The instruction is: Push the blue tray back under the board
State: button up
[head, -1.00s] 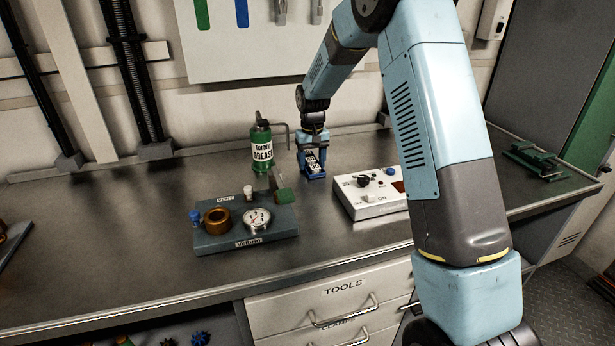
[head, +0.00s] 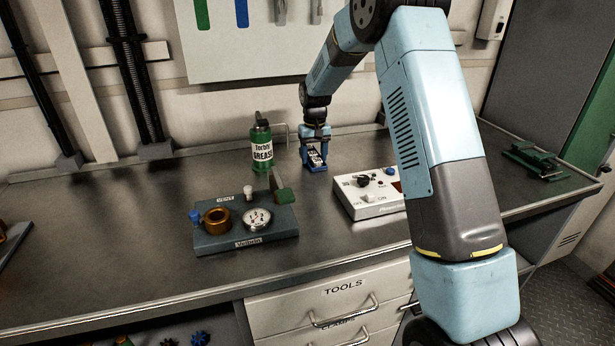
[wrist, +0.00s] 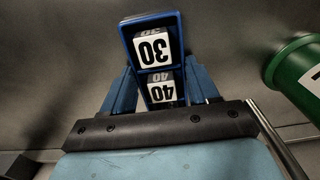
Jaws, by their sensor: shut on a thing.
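The blue tray (head: 315,169) is on the metal bench, close to the wall below the white tool board (head: 252,72). In the wrist view the tray (wrist: 126,42) is long and narrow and holds white blocks marked 30 (wrist: 153,50) and 40 (wrist: 161,92). My gripper (head: 316,148) points down at the tray, with a blue finger on each side of it. In the wrist view my gripper (wrist: 161,80) is shut on the tray. The near end of the tray is partly hidden by the gripper body.
A green grease can (head: 262,150) stands close left of the tray. A white control box (head: 372,193) sits to the right and in front. A dark gauge fixture (head: 245,232) lies front left. A thin metal bent bar stands behind, between can and tray.

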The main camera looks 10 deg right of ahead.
jog(key=shift+w+d, duration=0.25)
jog(key=shift+w, duration=0.65)
jog(key=o, duration=0.5)
jog(key=shift+o, duration=0.2)
jog(key=shift+r, duration=0.1)
jog(key=shift+s+d+r, duration=0.1)
jog(key=shift+s+r, duration=0.4)
jog(key=shift+r, duration=0.5)
jog(key=shift+s+d+r, duration=0.1)
jog(key=shift+s+r, duration=0.4)
jog(key=shift+r, duration=0.45)
jog(key=shift+s+d+r, duration=0.1)
jog(key=shift+s+r, duration=0.4)
jog(key=shift+r, duration=0.5)
